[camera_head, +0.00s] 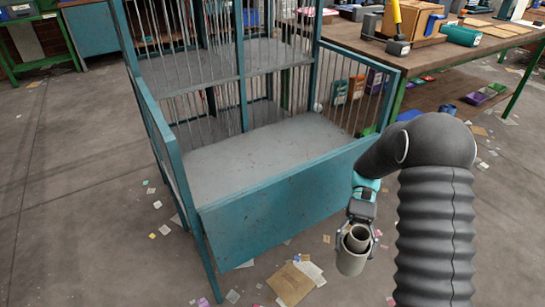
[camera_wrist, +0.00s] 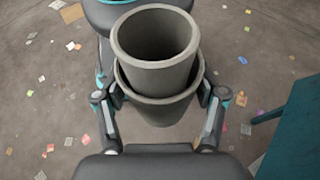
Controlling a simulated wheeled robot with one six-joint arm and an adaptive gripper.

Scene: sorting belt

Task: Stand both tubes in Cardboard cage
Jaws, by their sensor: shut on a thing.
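My gripper (camera_head: 356,232) is shut on a wide grey tube, the outer tube (camera_head: 350,264), and holds it in front of the cage, to the right. A narrower grey tube, the inner tube (camera_head: 358,239), sits inside its open end. In the wrist view the inner tube (camera_wrist: 155,72) sticks out of the outer tube (camera_wrist: 158,111), between the fingers of my gripper (camera_wrist: 160,100). The cage (camera_head: 285,198) is a teal frame with thin metal bars, grey shelves and a low solid front panel. Its bottom floor looks empty where visible.
A workbench (camera_head: 430,45) with boxes and tools stands behind the cage to the right. Flattened cardboard (camera_head: 290,284) and paper scraps lie on the floor before the cage. A corner of teal structure (camera_wrist: 290,125) shows at right in the wrist view. The floor at left is open.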

